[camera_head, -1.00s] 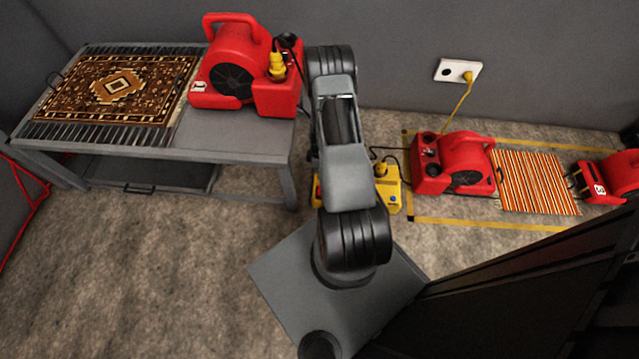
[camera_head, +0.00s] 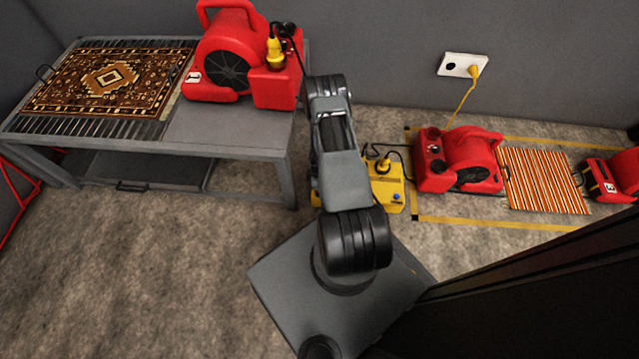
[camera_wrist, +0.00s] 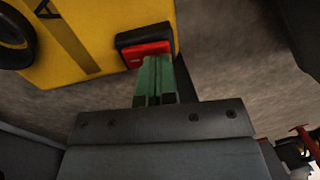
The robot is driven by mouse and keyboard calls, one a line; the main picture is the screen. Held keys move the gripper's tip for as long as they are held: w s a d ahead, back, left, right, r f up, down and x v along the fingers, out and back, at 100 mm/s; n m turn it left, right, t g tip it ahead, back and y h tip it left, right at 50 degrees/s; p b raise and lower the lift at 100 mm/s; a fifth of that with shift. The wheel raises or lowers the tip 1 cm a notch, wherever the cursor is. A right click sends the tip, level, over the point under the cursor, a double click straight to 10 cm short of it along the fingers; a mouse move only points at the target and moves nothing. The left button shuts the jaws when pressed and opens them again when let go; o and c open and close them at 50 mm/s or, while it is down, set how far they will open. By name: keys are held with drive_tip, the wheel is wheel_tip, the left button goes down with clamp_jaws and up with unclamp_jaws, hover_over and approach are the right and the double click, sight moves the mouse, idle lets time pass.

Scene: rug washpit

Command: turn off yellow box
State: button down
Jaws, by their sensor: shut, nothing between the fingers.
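The yellow box (camera_head: 387,194) sits on the floor behind my arm in the head view, partly hidden by it. The head view hides my gripper behind the arm.
A grey table (camera_head: 230,135) at left carries a patterned rug (camera_head: 110,80) and a red blower (camera_head: 230,60). A second red blower (camera_head: 470,160) and a striped rug (camera_head: 543,180) lie right of the box. A wall socket (camera_head: 452,65) holds a yellow plug. The left floor is clear.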

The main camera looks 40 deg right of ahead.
drive_tip(key=shift+f, duration=0.15)
drive_tip(key=shift+s+a+f+b, duration=0.1)
drive_tip(key=shift+f+b, duration=0.15)
drive_tip(key=shift+b, duration=0.05)
idle(0.4)
drive_tip(key=shift+w+d+r+b, duration=0.1)
drive_tip(key=shift+w+d+b, duration=0.35)
drive_tip(key=shift+w+d, duration=0.2)
drive_tip(key=shift+r, duration=0.15)
wheel_tip(320, 180, up, 14)
drive_tip(key=w+d+p, duration=0.1)
drive_tip(key=p, duration=0.5)
drive_tip(key=shift+w, duration=0.2)
drive_tip(key=shift+d, duration=0.1)
